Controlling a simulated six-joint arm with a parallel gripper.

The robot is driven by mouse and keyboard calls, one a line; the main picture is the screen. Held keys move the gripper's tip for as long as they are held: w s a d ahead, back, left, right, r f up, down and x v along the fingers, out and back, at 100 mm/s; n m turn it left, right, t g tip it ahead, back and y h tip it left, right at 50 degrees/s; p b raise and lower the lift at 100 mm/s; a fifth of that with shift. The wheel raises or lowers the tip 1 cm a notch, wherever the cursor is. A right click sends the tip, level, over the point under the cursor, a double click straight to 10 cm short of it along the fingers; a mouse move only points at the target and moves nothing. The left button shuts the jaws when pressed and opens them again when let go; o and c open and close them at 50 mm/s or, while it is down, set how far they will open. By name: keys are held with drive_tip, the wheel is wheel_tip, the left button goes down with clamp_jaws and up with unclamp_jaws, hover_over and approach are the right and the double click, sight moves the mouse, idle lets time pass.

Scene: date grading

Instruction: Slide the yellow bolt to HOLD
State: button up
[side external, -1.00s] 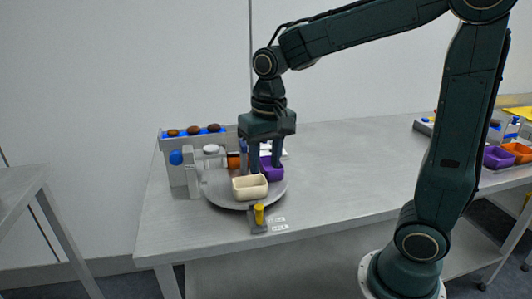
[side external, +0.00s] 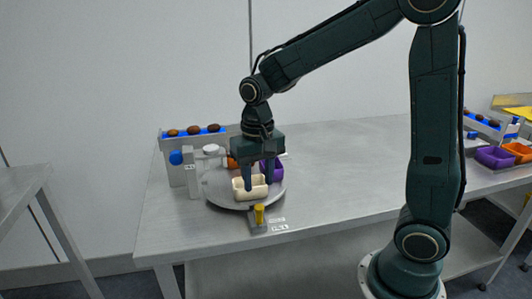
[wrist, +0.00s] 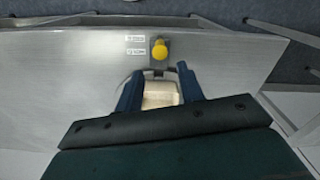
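The yellow bolt (side external: 259,213) stands upright on a small grey block at the front edge of the table, in front of the round turntable. In the wrist view the yellow bolt (wrist: 159,50) is at top centre, beside two small white labels (wrist: 135,45) whose text is too small to read surely. My gripper (side external: 258,188) points down over the cream bin at the turntable's front, behind the bolt. In the wrist view my gripper (wrist: 161,82) has its two fingers apart, with the cream bin (wrist: 160,95) showing between and below them. The fingers do not touch the bolt.
The turntable (side external: 215,197) carries the cream bin (side external: 240,194), a purple bin (side external: 277,172) and an orange one. A rack with dark dates (side external: 193,130) and a blue knob (side external: 176,158) stand behind left. The table (side external: 340,165) is clear to the right.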

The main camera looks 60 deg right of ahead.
sight(259, 206)
wheel_tip(259, 206, down, 10)
drive_tip(key=shift+f, duration=0.1)
idle(0.4)
drive_tip(key=shift+c, duration=0.5)
clamp_jaws()
